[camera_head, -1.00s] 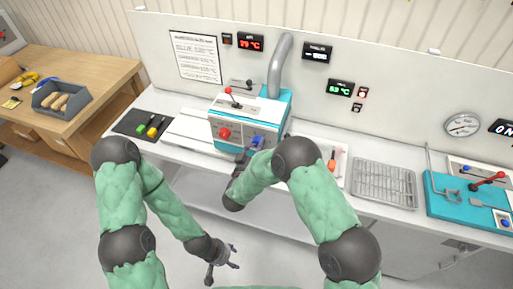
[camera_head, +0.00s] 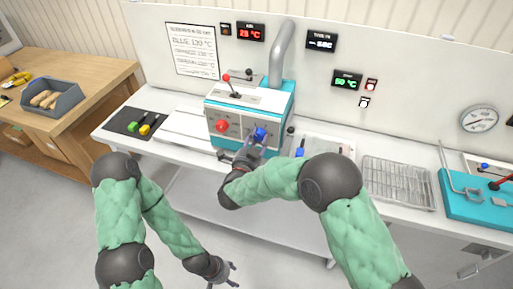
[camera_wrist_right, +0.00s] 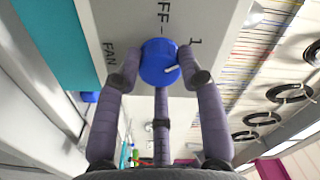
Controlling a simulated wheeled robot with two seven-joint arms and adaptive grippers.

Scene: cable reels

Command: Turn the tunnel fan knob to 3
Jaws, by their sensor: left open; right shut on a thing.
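The tunnel fan knob is a round blue knob (camera_head: 260,134) on the front of the white and teal machine (camera_head: 228,110). In the right wrist view the blue knob (camera_wrist_right: 158,62) sits between the two fingertips of my right gripper (camera_wrist_right: 160,70), which is shut on it. A white pointer mark on the knob points to the lower right. Printing beside it reads FAN, FF and 1; the other numbers are hidden or out of view. In the head view my right gripper (camera_head: 252,150) reaches the machine's front. My left gripper (camera_head: 230,276) is open and empty, low over the floor.
A red knob (camera_head: 221,126) is left of the blue one, and a red-tipped lever (camera_head: 230,84) stands on top. A wire rack (camera_head: 398,182) and teal unit (camera_head: 470,200) are at right. A dark mat (camera_head: 137,122) with tools lies at left.

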